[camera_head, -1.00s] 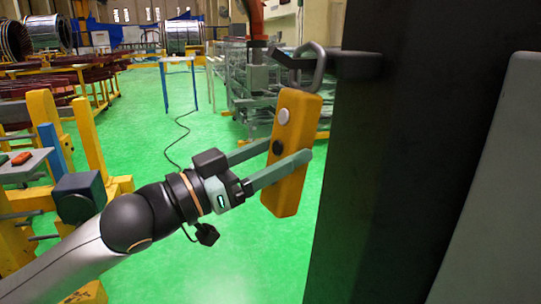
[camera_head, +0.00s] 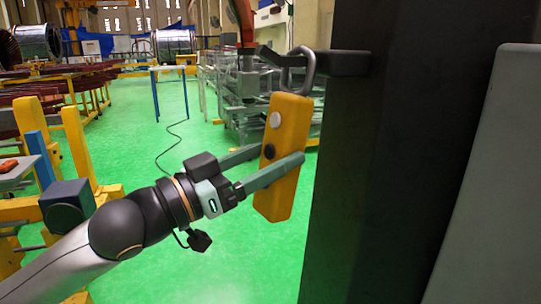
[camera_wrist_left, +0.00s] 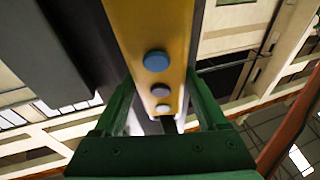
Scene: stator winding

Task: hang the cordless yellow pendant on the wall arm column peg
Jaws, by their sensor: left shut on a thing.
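The yellow pendant (camera_head: 290,125) is a long box with round buttons and a grey metal ring (camera_head: 298,72) on top. It hangs nearly upright, slightly tilted. My left gripper (camera_head: 282,157) is shut on its middle, with one finger on each side. The black peg (camera_head: 345,63) juts left from the dark column (camera_head: 395,170) and has an upturned tip. The ring overlaps the peg in the head view; I cannot tell if the peg passes through it. In the left wrist view the pendant (camera_wrist_left: 150,25) rises between the gripper fingers (camera_wrist_left: 160,120). My right gripper is not in view.
The dark column fills the right side, with a grey panel (camera_head: 490,190) beside it. Metal racks (camera_head: 240,95) stand behind the pendant. Yellow frames (camera_head: 80,150) stand at left. Green floor (camera_head: 210,250) is open below the gripper.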

